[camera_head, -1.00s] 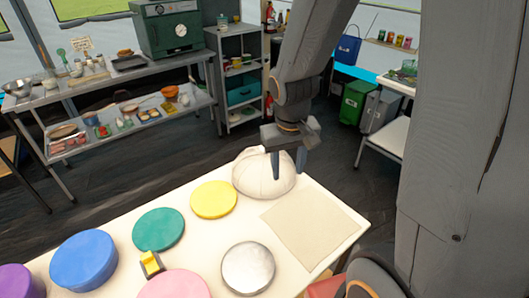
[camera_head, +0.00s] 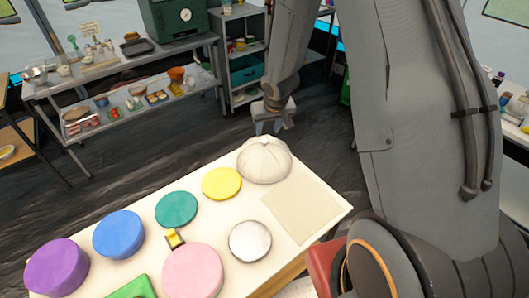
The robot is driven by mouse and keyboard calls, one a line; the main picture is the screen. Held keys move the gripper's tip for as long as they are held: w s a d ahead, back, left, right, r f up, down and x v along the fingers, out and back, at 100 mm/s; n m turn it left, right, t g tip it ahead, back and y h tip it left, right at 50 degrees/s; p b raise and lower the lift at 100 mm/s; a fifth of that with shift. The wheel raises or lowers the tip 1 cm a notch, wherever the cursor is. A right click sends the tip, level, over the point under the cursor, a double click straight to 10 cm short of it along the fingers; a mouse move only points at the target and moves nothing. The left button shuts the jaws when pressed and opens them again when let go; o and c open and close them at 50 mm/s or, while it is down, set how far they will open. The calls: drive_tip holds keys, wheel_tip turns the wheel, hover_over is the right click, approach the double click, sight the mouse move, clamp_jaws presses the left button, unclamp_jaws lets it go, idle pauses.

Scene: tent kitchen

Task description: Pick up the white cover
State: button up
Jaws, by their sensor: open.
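The white cover (camera_head: 264,163) is a pale dome with ribbed sides and a small knob on top. It rests on the far right part of the cream table (camera_head: 150,212). My gripper (camera_head: 268,129) is open and empty, with its fingers pointing down. It shows just above the cover's top in the picture, apart from it. I cannot tell how far it is behind or above the cover. Nothing hides the cover.
On the table are a yellow disc (camera_head: 221,184), a green disc (camera_head: 176,209), a silver disc (camera_head: 250,241), a pink disc (camera_head: 193,271), blue (camera_head: 118,234) and purple (camera_head: 56,267) cylinders, a small yellow block (camera_head: 174,238) and a beige mat (camera_head: 301,212). A metal shelf (camera_head: 120,75) stands behind.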

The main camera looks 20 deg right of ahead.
sight(264, 140)
drive_tip(key=shift+b+x, duration=0.45)
drive_tip(key=shift+x, duration=0.4)
drive_tip(key=f+b, duration=0.2)
drive_tip(key=b, duration=0.1)
drive_tip(key=shift+w+a+f, duration=0.15)
drive_tip(key=shift+a+f, duration=0.15)
drive_tip(key=shift+f, duration=0.05)
drive_tip(key=shift+b+x, duration=1.15)
drive_tip(key=shift+x, duration=0.1)
drive_tip(key=shift+r, duration=0.1)
clamp_jaws()
